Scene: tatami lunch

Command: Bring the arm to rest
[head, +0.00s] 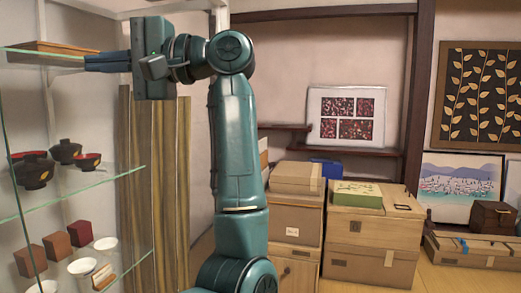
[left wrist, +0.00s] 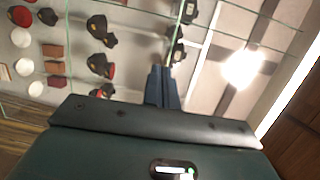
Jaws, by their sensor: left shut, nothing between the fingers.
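My left arm stands upright in the middle of the head view and bends left at the top. My left gripper (head: 90,62) points left at the top glass shelf, and its dark blue fingers are at the right end of a flat wooden box (head: 45,47) there. I cannot tell whether they touch it. In the left wrist view the fingers (left wrist: 163,72) are together with nothing between them. My right gripper is not in view.
A glass-shelved cabinet (head: 75,182) at the left holds black and red lidded bowls (head: 65,151), small boxes (head: 56,246) and white cups (head: 81,267). Storage boxes (head: 372,232) are stacked behind at the right. A framed picture (head: 346,116) stands on a wall shelf.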

